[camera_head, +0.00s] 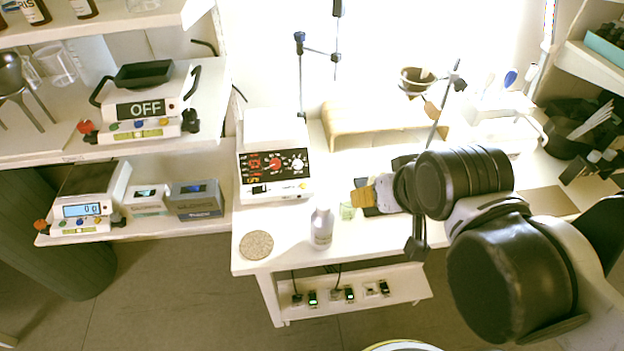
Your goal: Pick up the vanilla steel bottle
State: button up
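A silvery-grey bottle (322,225) stands upright near the front edge of the white table (285,222). Its label is too small to read, so I cannot tell whether it is the vanilla one. My gripper (408,205) is above the table, to the right of the bottle and apart from it. It is dark and partly hidden by my own wrist, and its finger opening is unclear. A tan and grey item (366,194) shows just left of my gripper; I cannot tell whether the two touch.
A round speckled mat (256,245) lies left of the bottle. A hotplate-like device (274,165) stands behind it. A small greenish glass (347,211) stands close on the bottle's right. A metal stand (444,105) is at the back. Shelves with scales (145,108) are at left.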

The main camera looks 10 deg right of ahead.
aim_at(322, 225)
jog(key=k+j, duration=0.15)
jog(key=j, duration=0.2)
jog(key=k+j, duration=0.1)
jog(key=j, duration=0.3)
jog(key=k+j+z, duration=0.1)
jog(key=j, duration=0.25)
jog(key=k+j, duration=0.2)
jog(key=j, duration=0.15)
